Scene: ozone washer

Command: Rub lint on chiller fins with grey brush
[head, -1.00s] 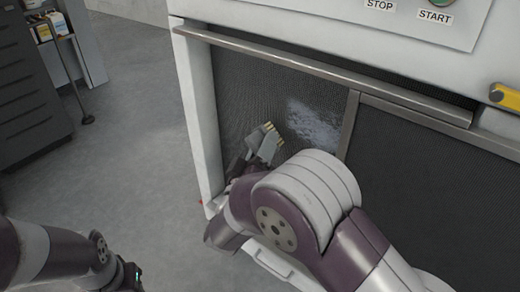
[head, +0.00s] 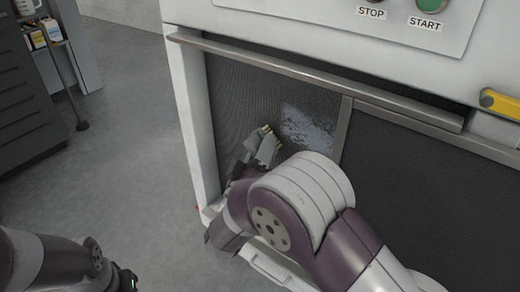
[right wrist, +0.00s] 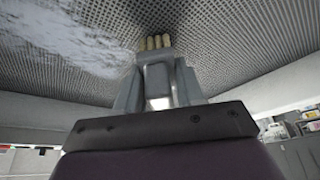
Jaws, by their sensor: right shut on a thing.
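The chiller fins (head: 228,95) are a dark mesh panel in the left bay of the white machine. A pale patch of lint (head: 306,128) lies on them, and it fills the upper left of the right wrist view (right wrist: 60,35). My right gripper (head: 256,150) is shut on the grey brush (head: 268,147), whose tan bristle tufts (right wrist: 155,42) point at the fins. The brush is just left of the lint in the head view; I cannot tell whether the bristles touch the fins. My left arm shows at the lower left, with its gripper jaws not visible.
A metal rail (head: 310,78) runs above the fins, and a metal divider (head: 342,130) stands right of the lint. A second dark mesh panel (head: 430,190) is beyond it. A dark cabinet (head: 25,100) stands at the far left.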

